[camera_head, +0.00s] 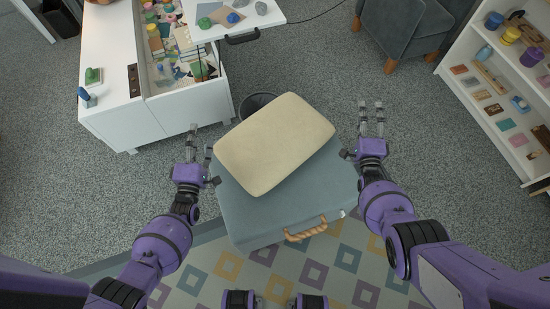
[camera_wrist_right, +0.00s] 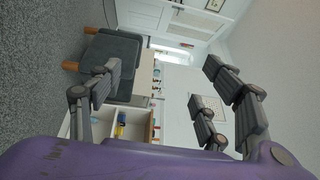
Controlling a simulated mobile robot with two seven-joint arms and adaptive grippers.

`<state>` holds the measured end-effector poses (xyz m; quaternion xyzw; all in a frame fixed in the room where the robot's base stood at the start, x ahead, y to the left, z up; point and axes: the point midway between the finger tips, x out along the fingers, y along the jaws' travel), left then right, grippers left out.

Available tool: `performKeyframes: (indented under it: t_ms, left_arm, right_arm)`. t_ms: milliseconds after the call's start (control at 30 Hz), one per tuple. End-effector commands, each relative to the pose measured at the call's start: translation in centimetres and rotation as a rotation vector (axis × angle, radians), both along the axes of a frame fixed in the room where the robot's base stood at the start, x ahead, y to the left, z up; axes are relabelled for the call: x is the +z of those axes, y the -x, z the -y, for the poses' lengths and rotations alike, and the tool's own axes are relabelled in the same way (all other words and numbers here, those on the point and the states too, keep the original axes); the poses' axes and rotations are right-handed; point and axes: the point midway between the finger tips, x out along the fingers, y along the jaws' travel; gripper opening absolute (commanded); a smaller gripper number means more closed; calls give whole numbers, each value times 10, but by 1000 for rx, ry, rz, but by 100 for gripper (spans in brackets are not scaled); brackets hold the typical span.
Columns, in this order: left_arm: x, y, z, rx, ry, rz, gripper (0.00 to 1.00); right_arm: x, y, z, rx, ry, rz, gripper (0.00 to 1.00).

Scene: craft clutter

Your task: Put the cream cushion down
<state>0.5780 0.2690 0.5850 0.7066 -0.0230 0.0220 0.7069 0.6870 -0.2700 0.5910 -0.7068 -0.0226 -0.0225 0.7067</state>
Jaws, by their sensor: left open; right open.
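The cream cushion (camera_head: 274,142) lies tilted on top of a blue-grey box-like seat (camera_head: 262,215) with a rope handle, in the middle of the head view. My left gripper (camera_head: 200,142) is open and empty just left of the cushion. My right gripper (camera_head: 371,118) is open and empty to the right of the cushion, with a gap between. The right wrist view shows the open fingers of my right gripper (camera_wrist_right: 160,95) with nothing between them; the cushion is not in that view.
A white cabinet (camera_head: 175,118) with an open drawer full of craft items stands at the upper left. A dark bin (camera_head: 256,103) is behind the cushion. A grey armchair (camera_head: 410,28) stands at the back, and a white shelf (camera_head: 460,85) at the right. Carpet between them is clear.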

Motion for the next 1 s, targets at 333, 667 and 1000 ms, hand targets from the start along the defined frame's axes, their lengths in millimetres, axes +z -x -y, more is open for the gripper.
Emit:
performKeyframes:
  t_ms: [333, 667, 1000]
  left_arm:
    - [0, 0, 0, 0, 0, 0, 72]
    - [0, 0, 0, 0, 0, 0, 72]
    - [0, 0, 0, 0, 0, 0, 72]
  right_arm:
    - [-5, 62, 1, -1, -1, -3, 71]
    - [-6, 106, 0, -1, -1, -1, 71]
    - [-6, 110, 0, 0, -1, -1, 71]
